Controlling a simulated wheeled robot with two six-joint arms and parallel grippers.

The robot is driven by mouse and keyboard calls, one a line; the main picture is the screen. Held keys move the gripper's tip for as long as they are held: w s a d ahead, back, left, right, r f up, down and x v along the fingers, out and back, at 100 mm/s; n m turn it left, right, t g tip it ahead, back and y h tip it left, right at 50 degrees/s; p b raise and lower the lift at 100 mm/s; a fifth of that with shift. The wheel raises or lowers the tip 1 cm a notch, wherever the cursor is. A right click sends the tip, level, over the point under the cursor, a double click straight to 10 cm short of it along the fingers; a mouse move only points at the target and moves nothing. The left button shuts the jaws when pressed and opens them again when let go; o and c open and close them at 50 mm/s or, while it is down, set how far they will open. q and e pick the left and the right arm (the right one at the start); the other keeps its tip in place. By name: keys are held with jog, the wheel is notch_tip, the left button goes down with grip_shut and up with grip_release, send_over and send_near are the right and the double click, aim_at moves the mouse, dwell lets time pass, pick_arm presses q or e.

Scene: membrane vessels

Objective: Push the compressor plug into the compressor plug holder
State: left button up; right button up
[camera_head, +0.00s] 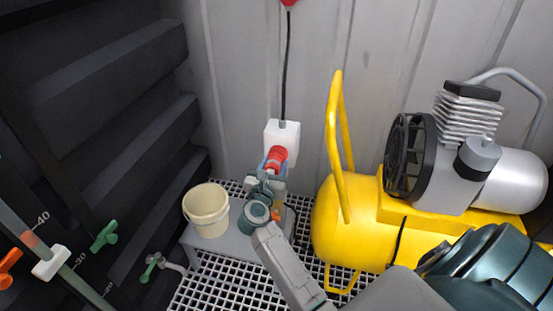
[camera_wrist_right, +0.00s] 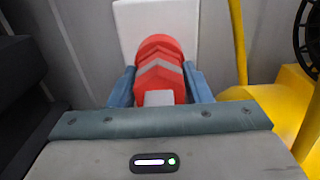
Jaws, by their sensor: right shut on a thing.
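The compressor plug (camera_head: 277,155) is red and sits in the jaws of my right gripper (camera_head: 272,168). In the right wrist view the red plug (camera_wrist_right: 160,75) is between the two blue fingers of the right gripper (camera_wrist_right: 160,88), which are shut on it. The plug holder is a white box (camera_head: 282,137) on the wall, with a black cable running up from it. The white box (camera_wrist_right: 158,22) also shows right behind the plug in the right wrist view. The plug's far end overlaps the box; I cannot tell how deep it sits. My left gripper is not in view.
A yellow compressor (camera_head: 365,225) with a tall yellow handle stands to the right. A cream bucket (camera_head: 207,212) stands on a grey step (camera_head: 215,244) to the left. Green valves (camera_head: 104,235) and a scaled tube are at far left. The floor is white grating (camera_head: 215,292).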

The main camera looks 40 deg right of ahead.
jog(key=shift+s+a+f, duration=0.1)
jog(key=shift+s+a, duration=0.1)
jog(key=shift+a, duration=0.05)
jog(key=shift+s+a, duration=0.25)
jog(key=shift+a, duration=0.1)
jog(key=shift+s+a, duration=0.3)
jog(key=shift+a, duration=0.05)
jog(key=shift+s+a, duration=0.35)
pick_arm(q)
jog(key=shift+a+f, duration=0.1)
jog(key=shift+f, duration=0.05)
pick_arm(e)
jog(key=shift+v, duration=1.3)
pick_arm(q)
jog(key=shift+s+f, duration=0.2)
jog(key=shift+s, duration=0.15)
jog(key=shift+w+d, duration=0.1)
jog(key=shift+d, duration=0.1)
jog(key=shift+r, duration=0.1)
pick_arm(e)
jog(key=shift+w+d, duration=0.1)
jog(key=shift+d, duration=0.05)
